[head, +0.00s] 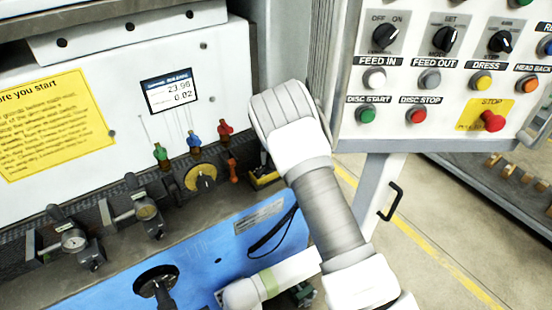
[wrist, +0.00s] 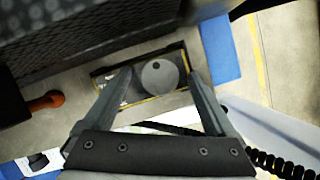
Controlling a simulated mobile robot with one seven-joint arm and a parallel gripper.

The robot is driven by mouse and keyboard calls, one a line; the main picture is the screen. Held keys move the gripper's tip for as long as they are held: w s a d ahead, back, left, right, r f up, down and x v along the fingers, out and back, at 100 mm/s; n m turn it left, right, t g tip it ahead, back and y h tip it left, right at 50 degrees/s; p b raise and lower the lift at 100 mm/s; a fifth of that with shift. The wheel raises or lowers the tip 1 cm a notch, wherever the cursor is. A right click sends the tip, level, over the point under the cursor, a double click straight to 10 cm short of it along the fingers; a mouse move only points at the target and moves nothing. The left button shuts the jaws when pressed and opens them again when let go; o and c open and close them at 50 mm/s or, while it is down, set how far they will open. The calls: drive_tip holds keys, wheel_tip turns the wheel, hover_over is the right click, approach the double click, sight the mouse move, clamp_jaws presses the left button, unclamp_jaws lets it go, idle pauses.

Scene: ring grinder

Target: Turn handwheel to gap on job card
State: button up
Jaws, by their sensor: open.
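My gripper (wrist: 158,75) is open in the wrist view, with one finger on each side of a round grey disc (wrist: 160,77). The disc looks like a handwheel and has a small dark spot near its top. It sits over a dark plate with a yellow border (wrist: 114,84); the fingers appear apart from it, though depth is unclear. In the head view my arm hides the fingers and the disc; only a corner of the yellow-edged plate (head: 265,180) shows. I cannot identify a job card.
An orange handle (wrist: 45,103) lies left of the gripper in the wrist view. A dial with a yellow face (head: 201,178) and coloured valves (head: 193,142) stand nearby. The button panel (head: 440,75), with its red stop button (head: 493,121), is right of my arm. A blue cover (head: 215,255) lies in front.

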drive_tip(key=shift+f, duration=0.15)
drive_tip(key=c, duration=1.4)
drive_tip(key=shift+m+p, duration=0.3)
drive_tip(key=shift+p, duration=0.25)
